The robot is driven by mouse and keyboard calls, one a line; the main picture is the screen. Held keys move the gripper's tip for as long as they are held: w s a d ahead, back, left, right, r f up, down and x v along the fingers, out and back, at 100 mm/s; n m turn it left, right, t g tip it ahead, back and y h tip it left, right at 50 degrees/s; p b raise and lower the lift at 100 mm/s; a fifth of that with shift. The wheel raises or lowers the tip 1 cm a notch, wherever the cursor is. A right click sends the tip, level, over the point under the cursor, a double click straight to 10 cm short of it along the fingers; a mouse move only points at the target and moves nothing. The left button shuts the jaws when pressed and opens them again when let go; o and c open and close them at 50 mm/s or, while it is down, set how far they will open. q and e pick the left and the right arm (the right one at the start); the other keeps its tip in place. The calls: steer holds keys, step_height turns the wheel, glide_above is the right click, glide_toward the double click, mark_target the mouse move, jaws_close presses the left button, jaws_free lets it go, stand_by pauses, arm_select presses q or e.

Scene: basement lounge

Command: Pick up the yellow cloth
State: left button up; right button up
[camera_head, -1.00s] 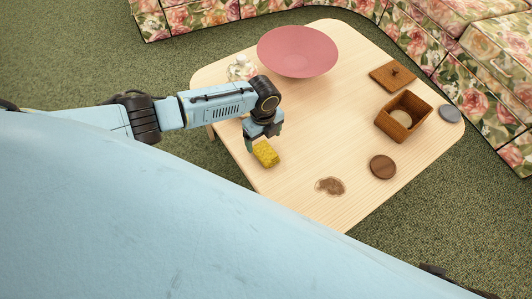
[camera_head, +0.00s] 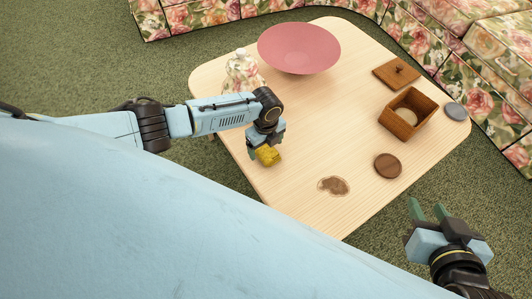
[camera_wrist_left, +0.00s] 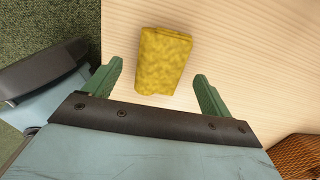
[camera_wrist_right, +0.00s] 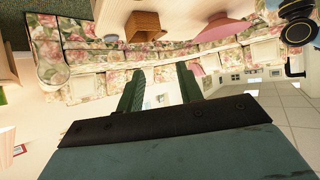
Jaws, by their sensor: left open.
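The yellow cloth (camera_head: 268,156) is a small folded block on the light wooden table (camera_head: 300,110), near its left front edge. In the left wrist view the cloth (camera_wrist_left: 162,60) lies ahead of and partly between my left fingers. My left gripper (camera_wrist_left: 158,85) is open with nothing between its tips but the cloth's near end. In the head view my left gripper (camera_head: 260,148) is right above the cloth and hides part of it. My right gripper (camera_head: 428,212) is open and empty, off the table's right front side; its fingers (camera_wrist_right: 160,85) also show apart in the right wrist view.
A floral sofa (camera_head: 500,60) borders the back.

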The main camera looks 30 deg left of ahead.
arm_select(q)
step_height(320, 180, down, 2)
steer(key=shift+f+b, duration=0.25)
steer(key=shift+b, duration=0.45)
arm_select(e)
step_height(320, 180, up, 6)
steer(key=w+a+t+y, duration=0.1)
steer(key=w+a+t, duration=0.1)
steer(key=t, duration=0.2)
steer(key=shift+w+y, duration=0.35)
steer(key=shift+y, duration=0.05)
steer(key=shift+r, duration=0.1)
arm_select(q)
steer(key=c, duration=1)
steer(key=shift+c, duration=0.2)
